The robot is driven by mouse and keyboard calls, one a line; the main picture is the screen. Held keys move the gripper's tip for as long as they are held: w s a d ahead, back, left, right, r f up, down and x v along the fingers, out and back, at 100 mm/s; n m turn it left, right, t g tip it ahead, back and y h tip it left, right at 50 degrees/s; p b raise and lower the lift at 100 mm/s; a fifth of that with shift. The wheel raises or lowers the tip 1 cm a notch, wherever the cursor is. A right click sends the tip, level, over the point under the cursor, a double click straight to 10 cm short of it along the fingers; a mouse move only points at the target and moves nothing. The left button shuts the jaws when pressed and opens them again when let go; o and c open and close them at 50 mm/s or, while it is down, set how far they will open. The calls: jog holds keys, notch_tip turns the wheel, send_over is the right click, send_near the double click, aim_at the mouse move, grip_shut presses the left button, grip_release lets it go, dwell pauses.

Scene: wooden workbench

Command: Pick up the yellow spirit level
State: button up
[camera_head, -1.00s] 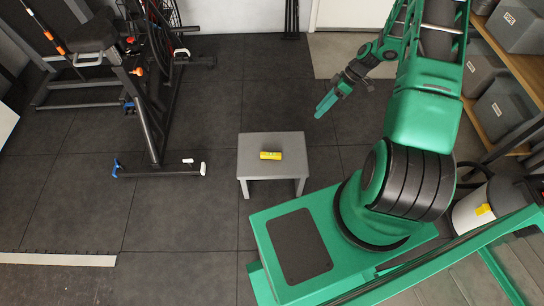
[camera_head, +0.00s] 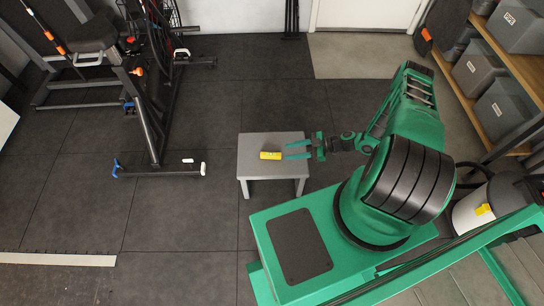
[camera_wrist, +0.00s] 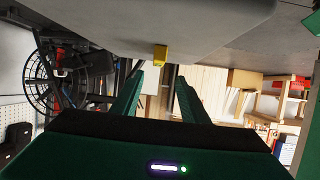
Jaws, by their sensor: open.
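The yellow spirit level (camera_head: 270,155) lies on the top of a small grey table (camera_head: 254,143), near its middle. My gripper (camera_head: 286,150) is open and empty, just to the right of the spirit level, with its green fingers pointing left towards it. They look apart from it. In the wrist view the spirit level (camera_wrist: 160,55) shows as a small yellow block seen end-on, centred beyond the open fingers (camera_wrist: 157,80). The table (camera_wrist: 190,25) fills the top of that view.
Black gym equipment (camera_head: 150,110) stands on the dark floor to the left. Shelves with grey bins (camera_head: 478,70) line the right side. The floor around the table's left and front is clear.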

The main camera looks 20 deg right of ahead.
aim_at(273, 154)
jog(key=x, duration=0.5)
jog(key=shift+a+f, duration=0.2)
jog(key=shift+a, duration=0.05)
jog(key=shift+w+f+x, duration=0.1)
jog(key=shift+x, duration=1.25)
jog(key=shift+w+f+x, duration=0.1)
jog(key=shift+x, duration=1.2)
jog(key=shift+d, duration=0.2)
jog(key=shift+c, duration=0.6)
grip_shut()
